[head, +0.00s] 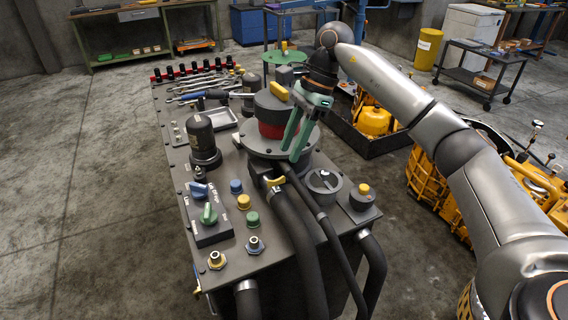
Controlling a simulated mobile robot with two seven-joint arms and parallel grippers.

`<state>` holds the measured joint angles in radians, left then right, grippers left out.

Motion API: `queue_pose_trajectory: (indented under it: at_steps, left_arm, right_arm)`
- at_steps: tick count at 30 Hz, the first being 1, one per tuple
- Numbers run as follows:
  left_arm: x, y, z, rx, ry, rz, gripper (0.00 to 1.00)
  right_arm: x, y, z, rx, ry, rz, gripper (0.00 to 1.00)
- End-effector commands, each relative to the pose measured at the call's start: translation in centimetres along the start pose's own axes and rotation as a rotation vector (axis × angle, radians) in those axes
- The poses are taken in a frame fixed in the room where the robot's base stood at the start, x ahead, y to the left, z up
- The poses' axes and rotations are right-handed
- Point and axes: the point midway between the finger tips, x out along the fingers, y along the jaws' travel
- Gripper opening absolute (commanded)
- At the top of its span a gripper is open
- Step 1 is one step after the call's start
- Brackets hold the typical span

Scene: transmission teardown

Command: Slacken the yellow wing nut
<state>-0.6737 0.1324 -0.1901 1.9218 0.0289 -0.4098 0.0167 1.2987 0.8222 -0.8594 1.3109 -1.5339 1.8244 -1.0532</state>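The yellow wing nut (279,91) appears as a small yellow piece on top of a dark housing with a red band (271,130), which stands on a round grey flange on the workbench. My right gripper (294,154) has green fingers pointing down, just to the right of the housing. The fingers show a gap between them and nothing held. The gripper looks apart from the wing nut, though the depth between them is hard to judge. My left gripper is not in view.
The bench top holds a black cylinder (203,139), a metal tray (210,122), wrenches, a control box with green and blue knobs (209,213), and hose fittings. Thick black hoses run off the front. Yellow machinery (425,190) stands on the right. The floor at left is clear.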

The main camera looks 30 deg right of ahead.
Motion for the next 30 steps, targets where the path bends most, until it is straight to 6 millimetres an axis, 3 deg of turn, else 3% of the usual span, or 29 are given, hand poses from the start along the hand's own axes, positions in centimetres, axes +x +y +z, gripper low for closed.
queue_pose_trajectory:
  at_steps: [4, 10, 30]
  left_arm:
    - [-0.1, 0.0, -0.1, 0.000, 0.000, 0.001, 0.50]
    - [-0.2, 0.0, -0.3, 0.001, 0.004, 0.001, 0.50]
    - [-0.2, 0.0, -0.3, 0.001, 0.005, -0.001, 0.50]
  right_arm:
    - [-3.1, 0.0, 0.1, 0.000, -0.002, -0.003, 0.38]
    - [-5.3, 0.0, 0.1, -0.001, -0.001, 0.000, 0.38]
    - [-5.6, 0.0, 0.0, -0.002, -0.001, 0.001, 0.38]
